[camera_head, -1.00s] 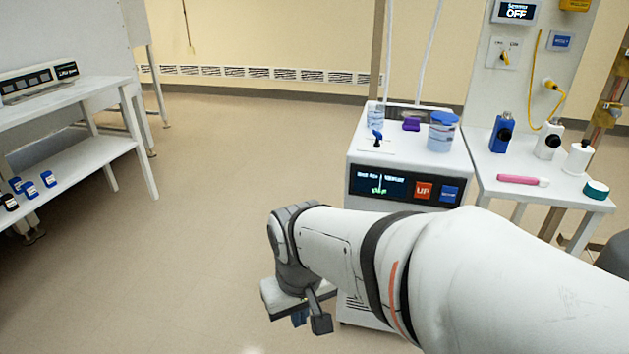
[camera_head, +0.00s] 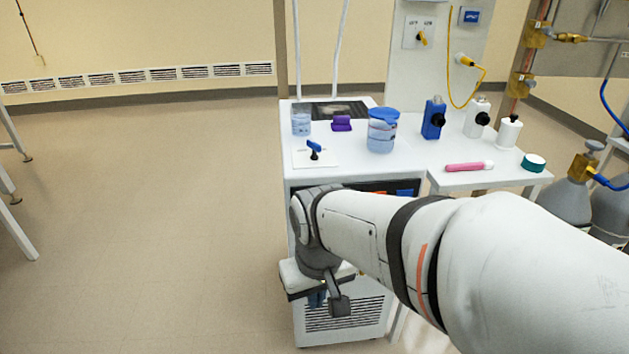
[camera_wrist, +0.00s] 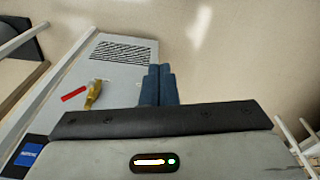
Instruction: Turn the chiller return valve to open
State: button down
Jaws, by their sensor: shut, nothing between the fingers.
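The chiller is the white cabinet (camera_head: 440,166) in front of me; its top carries a small valve with a blue lever (camera_head: 314,147) on a white plate. The head view hides that lever behind my arm. I cannot read any label naming either as the return valve. My gripper (camera_head: 317,299) is low in front of the chiller; its blue fingers (camera_wrist: 158,85) are together and empty, apart from the yellow lever.
The chiller top also holds a lidded blue container (camera_head: 382,132), a beaker (camera_head: 301,120) and a purple item (camera_head: 341,123). A side table holds bottles (camera_head: 433,120) and a pink item (camera_head: 468,166). Gas cylinders (camera_head: 570,195) stand right. The floor (camera_head: 150,210) at left is clear.

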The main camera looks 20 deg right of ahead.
jog(key=shift+s+d, duration=0.1)
jog(key=w+d+f+m+t+y+b, duration=0.2)
jog(key=w+d+f+m+y+b, duration=0.3)
jog(key=d+f+m+y+b, duration=0.55)
jog(key=s+d+f+m+t+h, duration=0.1)
jog(key=d+f+m+t+h, duration=0.15)
jog(key=d+t, duration=0.45)
jog(key=s+d+f+m+t+h, duration=0.1)
jog(key=d+f+m+t, duration=0.25)
jog(key=d, duration=0.55)
jog(key=s+d+f+m+t+h, duration=0.1)
jog(key=d+f+m+t, duration=0.2)
jog(key=d+t, duration=0.4)
jog(key=a+b+x, duration=0.1)
jog(key=b+x, duration=0.1)
jog(key=x, duration=1)
jog(key=shift+s+a+r+g+b, duration=0.2)
jog(key=shift+s+g+b, duration=0.1)
jog(key=shift+g, duration=0.15)
